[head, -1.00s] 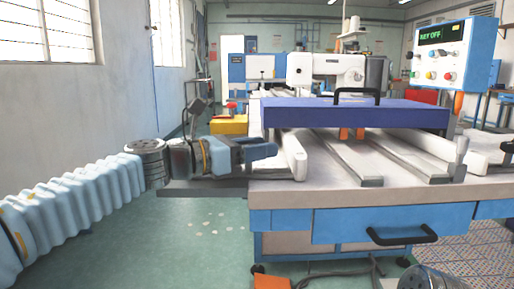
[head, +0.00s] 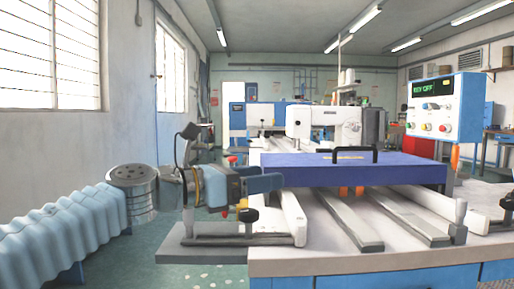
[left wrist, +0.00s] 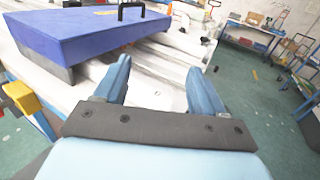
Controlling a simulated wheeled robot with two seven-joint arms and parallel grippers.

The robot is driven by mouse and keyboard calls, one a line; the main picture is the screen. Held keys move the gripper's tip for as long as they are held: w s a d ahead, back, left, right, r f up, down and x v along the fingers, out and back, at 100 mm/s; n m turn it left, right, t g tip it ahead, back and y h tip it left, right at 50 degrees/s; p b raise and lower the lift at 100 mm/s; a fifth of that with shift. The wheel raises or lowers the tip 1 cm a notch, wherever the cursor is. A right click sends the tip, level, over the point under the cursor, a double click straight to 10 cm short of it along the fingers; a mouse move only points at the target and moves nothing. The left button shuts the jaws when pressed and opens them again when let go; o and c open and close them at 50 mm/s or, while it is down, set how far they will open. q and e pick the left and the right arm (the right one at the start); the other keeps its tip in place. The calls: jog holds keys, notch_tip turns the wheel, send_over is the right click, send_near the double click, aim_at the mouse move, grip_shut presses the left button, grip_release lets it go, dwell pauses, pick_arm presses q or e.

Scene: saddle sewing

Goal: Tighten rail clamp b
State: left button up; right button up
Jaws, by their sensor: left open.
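My left gripper (head: 268,183) is open and empty. It points right, above the left end of the worktable near a white rail (head: 290,215). In the left wrist view its two blue fingers (left wrist: 160,78) stand apart over the pale rails, with nothing between them. Below it in the head view, a small fitting with a black knob (head: 249,215) stands on a grey plate (head: 205,246). A grey upright post (head: 461,212) stands at the right rail's near end. I cannot tell which fitting is rail clamp b. My right gripper is not in view.
A blue-violet beam (head: 350,172) with a black handle spans the rails and also shows in the left wrist view (left wrist: 90,35). A white sewing head (head: 312,123) stands behind it. A control box (head: 440,108) stands at right. Open air lies above the near rails.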

pick_arm(q)
jog(key=s+r+p, duration=0.1)
jog(key=s+r, duration=0.4)
jog(key=s, duration=0.5)
jog(key=shift+r+p, duration=0.15)
jog(key=shift+p, duration=0.15)
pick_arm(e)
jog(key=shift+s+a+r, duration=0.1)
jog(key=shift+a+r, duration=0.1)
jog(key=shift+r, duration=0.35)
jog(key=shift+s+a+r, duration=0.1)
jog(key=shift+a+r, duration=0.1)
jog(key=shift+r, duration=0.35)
pick_arm(q)
jog(key=shift+a, duration=0.1)
